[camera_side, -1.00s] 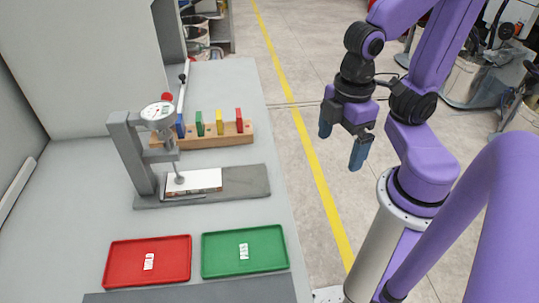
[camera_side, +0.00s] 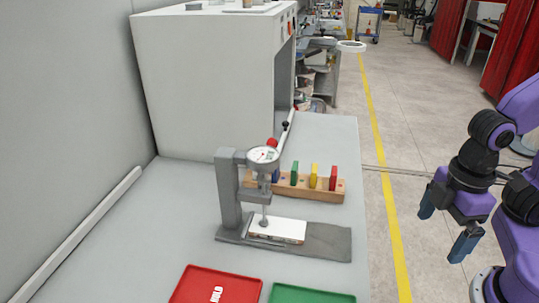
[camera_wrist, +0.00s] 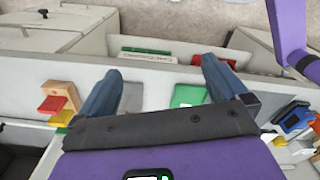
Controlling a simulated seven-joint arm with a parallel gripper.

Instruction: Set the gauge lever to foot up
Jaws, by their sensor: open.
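The gauge stand (camera_side: 231,190) is grey and upright on a dark base, with a round white dial (camera_side: 263,155) at its top. A red ball knob (camera_side: 272,142) shows just behind the dial; how the lever joins the gauge is too small to tell. The gauge foot (camera_side: 264,222) is down at a white-topped panel (camera_side: 282,230); I cannot tell whether they touch. My gripper (camera_side: 446,226) is open and empty, well to the right of the gauge, beyond the bench edge. Its two blue fingers stand apart in the wrist view (camera_wrist: 160,70), where I cannot make out the gauge.
A wooden rack (camera_side: 300,188) with blue, green, yellow and red blocks stands behind the gauge. A pale rod with a black knob (camera_side: 285,126) rises there. A red tray (camera_side: 215,288) and a green tray (camera_side: 308,296) lie in front. A large white cabinet (camera_side: 210,85) stands behind.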

